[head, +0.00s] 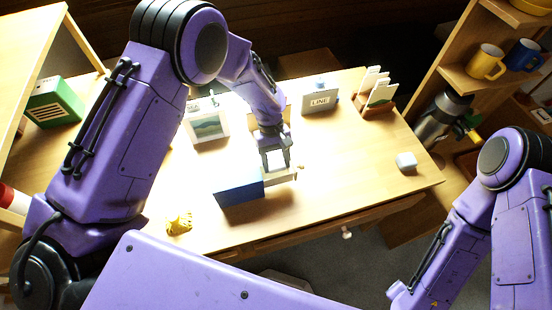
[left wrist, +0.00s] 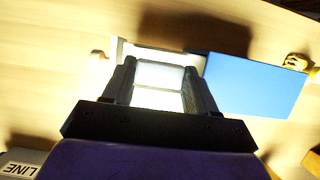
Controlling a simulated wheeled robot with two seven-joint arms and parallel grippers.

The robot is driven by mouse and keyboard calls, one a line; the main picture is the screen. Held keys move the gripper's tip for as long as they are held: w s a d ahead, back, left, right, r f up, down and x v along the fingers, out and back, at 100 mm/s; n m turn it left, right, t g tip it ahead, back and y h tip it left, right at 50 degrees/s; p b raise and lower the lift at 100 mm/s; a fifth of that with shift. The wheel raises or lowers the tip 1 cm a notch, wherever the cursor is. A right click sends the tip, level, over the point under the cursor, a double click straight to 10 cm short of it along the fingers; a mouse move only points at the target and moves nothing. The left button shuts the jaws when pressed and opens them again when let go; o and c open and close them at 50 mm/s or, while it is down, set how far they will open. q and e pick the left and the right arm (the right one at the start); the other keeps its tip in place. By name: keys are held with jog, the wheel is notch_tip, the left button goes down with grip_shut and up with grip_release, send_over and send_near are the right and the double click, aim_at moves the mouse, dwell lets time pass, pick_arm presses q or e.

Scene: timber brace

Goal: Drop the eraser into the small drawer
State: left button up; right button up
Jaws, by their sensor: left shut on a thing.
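My left gripper (head: 277,164) points down over the small drawer (head: 284,176), which is pulled out of a blue box (head: 238,188) on the table. In the left wrist view its fingers (left wrist: 160,88) are shut on a pale white block, the eraser (left wrist: 158,76). The eraser is between the fingertips, with the light drawer (left wrist: 126,52) around and behind it. The blue box (left wrist: 255,82) is beside it, and the drawer's round knob (left wrist: 98,56) is at the other end. I cannot tell the eraser's height above the drawer floor. My right gripper is out of view.
A picture frame (head: 206,122), a LINE sign (head: 320,98) and a card holder (head: 376,92) stand along the back of the table. A yellow object (head: 179,223) lies at front left, a pale block (head: 406,162) at right.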

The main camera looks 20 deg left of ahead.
pick_arm(q)
jog(key=shift+f, duration=0.3)
jog(key=o, duration=1.1)
jog(key=shift+w+r, duration=0.15)
jog(key=shift+r, duration=0.1)
jog(key=b+v, duration=0.2)
jog(key=v, duration=0.8)
jog(key=shift+b, duration=0.3)
